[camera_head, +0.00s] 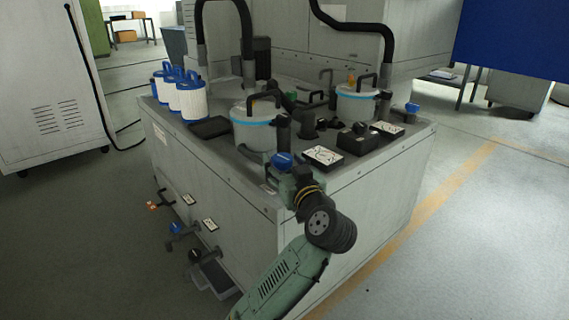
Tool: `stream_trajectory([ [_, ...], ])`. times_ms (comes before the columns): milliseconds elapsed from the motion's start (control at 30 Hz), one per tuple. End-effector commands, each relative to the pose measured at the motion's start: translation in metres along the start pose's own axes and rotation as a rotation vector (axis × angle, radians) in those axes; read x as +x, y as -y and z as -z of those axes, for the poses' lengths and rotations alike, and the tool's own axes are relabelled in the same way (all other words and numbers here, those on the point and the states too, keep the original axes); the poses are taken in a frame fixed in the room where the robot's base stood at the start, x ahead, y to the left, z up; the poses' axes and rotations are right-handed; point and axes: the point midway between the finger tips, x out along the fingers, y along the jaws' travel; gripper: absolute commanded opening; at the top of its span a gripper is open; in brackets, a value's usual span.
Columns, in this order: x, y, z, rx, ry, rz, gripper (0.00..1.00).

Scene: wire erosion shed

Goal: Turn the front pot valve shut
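The front pot (254,126) is a pale cylinder with a light blue band and a dark lid handle, on top of the grey cabinet. A blue valve handle (283,160) shows at the cabinet's near edge, just in front of this pot. My green arm reaches up from the bottom, and its dark end, my gripper (299,174), is right beside the blue handle in the picture. My own arm covers part of this spot. The fingers are too small and dark to tell open from shut, or whether they touch the handle.
The rear pot (356,104) stands farther right, with another blue handle (411,107) beside it. White filter cartridges (193,101) stand at the cabinet's left. Several small valves, including a blue-handled one (177,228), stick out from its left side. Floor is clear on the right.

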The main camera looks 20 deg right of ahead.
Motion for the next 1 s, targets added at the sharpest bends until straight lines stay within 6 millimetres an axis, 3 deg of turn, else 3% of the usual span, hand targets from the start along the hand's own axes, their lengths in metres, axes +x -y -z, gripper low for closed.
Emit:
stream_trajectory([
  [600, -0.0003, 0.0001, -0.0001, 0.000, 0.000, 0.000, 0.14],
  [1000, -0.0005, 0.0010, -0.0013, -0.002, 0.004, -0.121, 0.15],
])
